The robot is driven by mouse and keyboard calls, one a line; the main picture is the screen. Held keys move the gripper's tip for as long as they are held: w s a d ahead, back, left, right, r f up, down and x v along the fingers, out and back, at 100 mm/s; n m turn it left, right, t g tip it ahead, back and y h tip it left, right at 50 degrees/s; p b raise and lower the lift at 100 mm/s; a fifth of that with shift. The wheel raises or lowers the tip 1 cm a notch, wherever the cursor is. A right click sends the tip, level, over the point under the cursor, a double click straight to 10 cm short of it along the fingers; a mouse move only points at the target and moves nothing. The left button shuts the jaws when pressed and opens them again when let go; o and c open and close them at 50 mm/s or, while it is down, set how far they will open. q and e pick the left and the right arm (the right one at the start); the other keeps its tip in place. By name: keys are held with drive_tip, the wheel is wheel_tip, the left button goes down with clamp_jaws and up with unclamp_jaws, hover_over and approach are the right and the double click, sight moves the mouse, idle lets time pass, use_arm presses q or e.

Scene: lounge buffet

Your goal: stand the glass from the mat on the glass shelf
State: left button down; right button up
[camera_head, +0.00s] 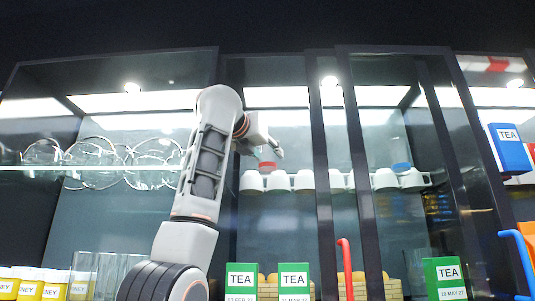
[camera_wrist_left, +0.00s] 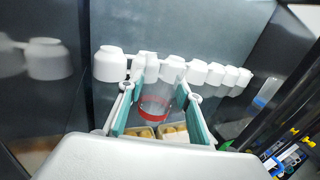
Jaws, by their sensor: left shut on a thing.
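My left gripper (camera_head: 262,143) is raised in front of the open cabinet, near the row of white cups. It is shut on a clear glass with a red band (camera_head: 267,165). In the left wrist view the glass (camera_wrist_left: 154,104) sits between the teal pads of the left gripper (camera_wrist_left: 158,92), its red band toward the camera. A glass shelf (camera_head: 30,168) shows at the left, with several round clear glass vessels (camera_head: 92,158) at its level. My arm covers the right end of that shelf. The mat and my right gripper are not in view.
White cups (camera_head: 303,181) stand in a row just beyond the gripper; they also show in the left wrist view (camera_wrist_left: 107,64). A dark upright post (camera_head: 322,200) is to the right. Below are green TEA boxes (camera_head: 241,280), yellow jars (camera_head: 30,285) and tall clear glasses (camera_head: 105,270).

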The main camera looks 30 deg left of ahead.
use_arm(q)
drive_tip(key=shift+f+b, duration=0.35)
drive_tip(key=shift+f, duration=0.05)
drive_tip(key=c, duration=1.3)
unclamp_jaws()
drive_tip(key=shift+o, duration=0.2)
drive_tip(key=o, duration=0.5)
